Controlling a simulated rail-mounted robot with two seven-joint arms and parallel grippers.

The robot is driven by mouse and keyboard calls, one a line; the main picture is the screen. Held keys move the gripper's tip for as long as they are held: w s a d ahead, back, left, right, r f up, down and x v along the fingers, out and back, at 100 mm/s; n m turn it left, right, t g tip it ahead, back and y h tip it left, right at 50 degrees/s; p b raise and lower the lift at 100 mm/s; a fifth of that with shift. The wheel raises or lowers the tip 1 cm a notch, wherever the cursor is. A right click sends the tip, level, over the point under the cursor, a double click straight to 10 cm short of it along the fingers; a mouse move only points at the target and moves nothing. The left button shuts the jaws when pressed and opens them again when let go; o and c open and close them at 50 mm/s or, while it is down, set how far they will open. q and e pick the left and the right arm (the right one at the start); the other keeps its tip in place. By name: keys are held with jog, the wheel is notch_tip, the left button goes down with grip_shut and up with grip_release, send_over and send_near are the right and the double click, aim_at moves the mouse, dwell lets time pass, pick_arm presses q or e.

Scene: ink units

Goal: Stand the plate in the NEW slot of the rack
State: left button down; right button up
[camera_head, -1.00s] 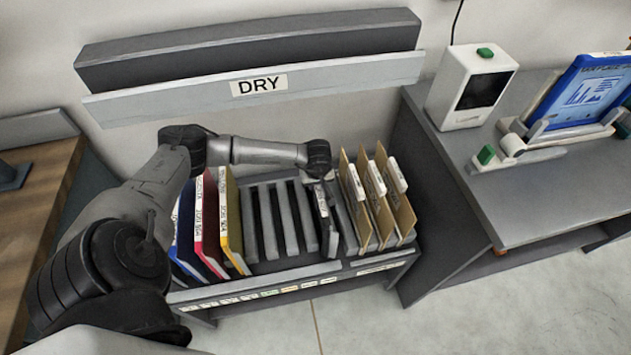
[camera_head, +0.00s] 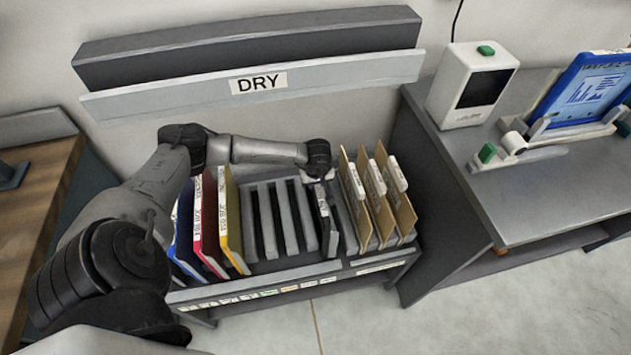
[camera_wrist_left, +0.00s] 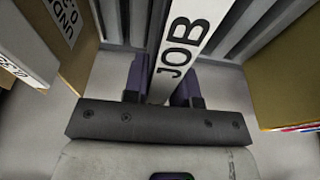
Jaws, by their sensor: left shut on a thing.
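The plate (camera_head: 323,218) is dark with a white label along its top edge. It stands nearly upright at the right end of the row of empty slots in the grey rack (camera_head: 268,267). My left gripper (camera_wrist_left: 160,85) is shut on the plate's edge; in the left wrist view the plate's white label (camera_wrist_left: 190,40) reads "JOB" between the two fingers. In the head view the fingertips are hidden below my wrist. Whether the plate rests on the slot bottom cannot be told. The small tags on the rack's front are too small to read. My right gripper is out of view.
Blue, red and yellow plates (camera_head: 231,222) stand to the left in the rack. Several tan plates (camera_head: 378,205) stand close on the right. A "DRY" shelf (camera_head: 258,84) hangs behind. A desk with a white device (camera_head: 470,88) and blue tablet (camera_head: 590,88) stands right.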

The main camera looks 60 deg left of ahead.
pick_arm(q)
jog(key=c, duration=0.8)
grip_release()
jog(key=shift+f, duration=0.1)
jog(key=shift+c, duration=0.2)
jog(key=w+p+v, duration=0.1)
jog(key=p+v, duration=0.1)
jog(key=v, duration=1.1)
jog(key=shift+s+r, duration=0.45)
jog(key=shift+s, duration=0.05)
jog(key=p+v, duration=0.2)
jog(key=v, duration=0.1)
jog(key=p+v, duration=0.1)
jog(key=v, duration=0.1)
jog(key=shift+w+a+r+p, duration=0.1)
jog(key=shift+w+a+p, duration=0.05)
jog(key=shift+a+p, duration=0.2)
